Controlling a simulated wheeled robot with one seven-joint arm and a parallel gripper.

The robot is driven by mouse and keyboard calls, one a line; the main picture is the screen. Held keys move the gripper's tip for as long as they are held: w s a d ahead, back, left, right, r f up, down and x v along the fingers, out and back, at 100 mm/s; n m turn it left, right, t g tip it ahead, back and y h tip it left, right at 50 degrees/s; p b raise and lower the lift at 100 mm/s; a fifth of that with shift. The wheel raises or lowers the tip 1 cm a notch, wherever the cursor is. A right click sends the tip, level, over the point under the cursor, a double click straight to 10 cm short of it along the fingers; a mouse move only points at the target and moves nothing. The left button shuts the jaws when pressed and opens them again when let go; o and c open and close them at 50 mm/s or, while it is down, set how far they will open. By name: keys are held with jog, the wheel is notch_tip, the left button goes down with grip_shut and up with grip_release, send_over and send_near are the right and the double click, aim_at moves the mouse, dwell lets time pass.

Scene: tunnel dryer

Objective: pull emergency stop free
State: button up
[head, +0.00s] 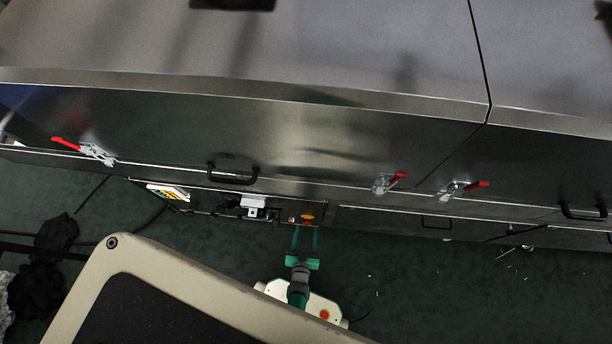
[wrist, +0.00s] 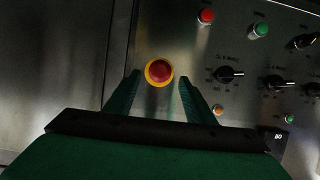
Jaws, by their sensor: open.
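The emergency stop (wrist: 159,71) is a red mushroom button on a yellow ring, set in the metal control panel (wrist: 182,25). In the head view the emergency stop (head: 307,217) shows small, low on the front of the dryer. My gripper (wrist: 157,78) has two green fingers. It is open, with one finger to the left and one to the right of the button in the wrist view. A gap shows on both sides, and I see no contact. In the head view my gripper (head: 305,232) reaches up to the panel from below.
Right of the stop, the panel carries a red button (wrist: 206,16), a green button (wrist: 261,29) and several black knobs (wrist: 228,74). A black handle (head: 232,174) and red-tipped clamps (head: 389,182) stick out of the dryer above. Dark floor (head: 430,290) at the right is mostly clear.

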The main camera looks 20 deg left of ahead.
jog(key=shift+x, duration=1.7)
jog(key=shift+c, duration=0.3)
grip_shut()
jog(key=shift+s+d, duration=0.2)
jog(key=shift+s, duration=0.45)
jog(key=shift+o, duration=0.3)
grip_release()
jog(key=v, duration=1)
jog(key=shift+s, duration=0.35)
